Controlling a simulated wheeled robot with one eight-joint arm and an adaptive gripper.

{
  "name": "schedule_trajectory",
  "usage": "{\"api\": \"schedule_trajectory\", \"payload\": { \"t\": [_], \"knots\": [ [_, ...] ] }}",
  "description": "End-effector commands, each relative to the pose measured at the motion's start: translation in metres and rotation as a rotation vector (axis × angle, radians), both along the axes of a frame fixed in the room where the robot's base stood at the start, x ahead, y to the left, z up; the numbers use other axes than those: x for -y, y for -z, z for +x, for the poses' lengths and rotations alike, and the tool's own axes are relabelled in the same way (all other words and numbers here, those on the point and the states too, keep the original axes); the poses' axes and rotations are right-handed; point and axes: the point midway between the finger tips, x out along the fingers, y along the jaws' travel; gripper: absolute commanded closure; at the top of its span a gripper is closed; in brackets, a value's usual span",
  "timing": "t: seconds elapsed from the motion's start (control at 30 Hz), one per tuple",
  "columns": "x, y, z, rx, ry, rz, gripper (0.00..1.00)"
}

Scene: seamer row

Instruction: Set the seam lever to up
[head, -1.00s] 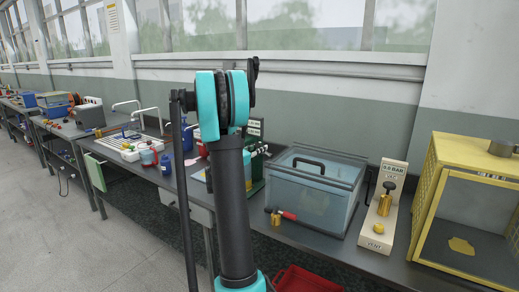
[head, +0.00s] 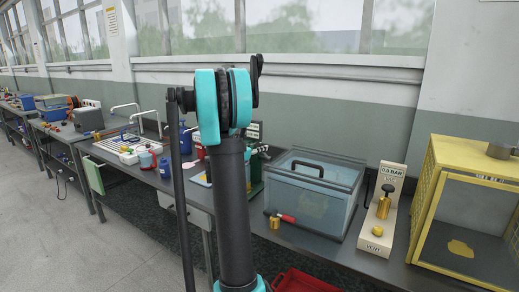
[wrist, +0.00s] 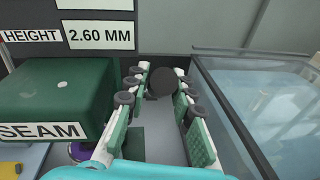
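The green seamer (wrist: 60,95) fills the left of the wrist view, with a white SEAM label on its front. A dark round knob (wrist: 163,80), which looks like the end of the seam lever, shows beyond the seamer's right side. My gripper (wrist: 162,72) is open, with one finger on each side of the knob near the fingertips. I cannot tell whether either finger touches it. The lever's shaft and its angle are hidden. In the head view the seamer (head: 256,170) is mostly behind my arm.
A display above the seamer reads HEIGHT 2.60 MM (wrist: 100,35). A clear-walled tank (head: 310,195) stands close on the right. Beyond it are a gauge panel (head: 385,210) and a yellow cage (head: 465,200). A red crate (head: 297,281) is below the bench.

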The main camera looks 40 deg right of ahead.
Motion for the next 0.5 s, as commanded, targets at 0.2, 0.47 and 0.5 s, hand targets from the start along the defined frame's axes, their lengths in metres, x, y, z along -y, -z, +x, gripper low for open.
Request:
{"api": "schedule_trajectory", "payload": {
  "t": [0.2,0.47,0.5],
  "knots": [
    [-0.0001,0.0,0.0001,0.0,0.0,-0.001,0.57],
    [-0.0034,-0.0006,-0.0004,-0.001,-0.001,-0.001,0.57],
    [-0.0064,-0.001,-0.0009,-0.001,-0.001,-0.001,0.57]
  ]
}}
